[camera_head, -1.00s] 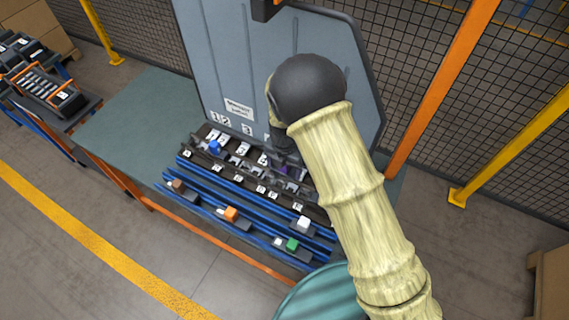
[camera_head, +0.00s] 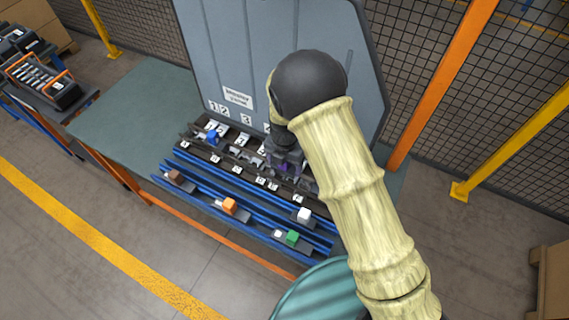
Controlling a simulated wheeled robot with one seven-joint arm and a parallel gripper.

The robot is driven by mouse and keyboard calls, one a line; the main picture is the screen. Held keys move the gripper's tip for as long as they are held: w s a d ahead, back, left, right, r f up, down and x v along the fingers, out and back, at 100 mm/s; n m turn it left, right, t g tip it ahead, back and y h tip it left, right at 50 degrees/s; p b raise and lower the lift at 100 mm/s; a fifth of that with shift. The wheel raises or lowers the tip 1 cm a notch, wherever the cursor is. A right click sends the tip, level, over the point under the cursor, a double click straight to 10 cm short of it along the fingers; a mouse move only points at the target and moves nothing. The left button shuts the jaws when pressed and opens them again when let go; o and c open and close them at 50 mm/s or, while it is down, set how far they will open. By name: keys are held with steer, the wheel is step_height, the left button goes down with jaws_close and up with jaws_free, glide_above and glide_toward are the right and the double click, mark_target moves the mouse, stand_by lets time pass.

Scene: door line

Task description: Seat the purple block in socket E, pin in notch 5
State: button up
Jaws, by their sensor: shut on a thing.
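My gripper (camera_head: 285,158) is at the right part of the dark socket rack (camera_head: 238,172), mostly hidden behind my arm's dark wrist. It is shut on the purple block (camera_head: 286,170), of which only small dark purple patches show. The block is at or just above the right-hand sockets. I cannot tell whether it touches the rack. Small white letter tags run along the rack's front edge, too small to read surely, so I cannot tell which socket is E. The pin and notch 5 cannot be made out.
A blue block (camera_head: 212,135) sits at the rack's left end. On the blue rails in front are brown (camera_head: 175,176), orange (camera_head: 229,206), white (camera_head: 304,215) and green (camera_head: 292,237) blocks. A grey panel (camera_head: 290,60) stands behind. The green table (camera_head: 130,120) is clear at left.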

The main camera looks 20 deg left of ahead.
steer(key=shift+w+f+b, duration=0.15)
steer(key=shift+f+b, duration=0.15)
steer(key=shift+b, duration=0.45)
steer(key=shift+r, duration=0.2)
steer(key=shift+f+b, duration=0.2)
steer(key=shift+b, duration=0.1)
steer(key=shift+f+b, duration=1.5)
steer(key=shift+f, duration=0.7)
steer(key=o, duration=1.3)
steer(key=shift+c, duration=0.2)
step_height(320, 180, up, 17)
steer(key=shift+r+b, duration=0.2)
steer(key=shift+b, duration=0.85)
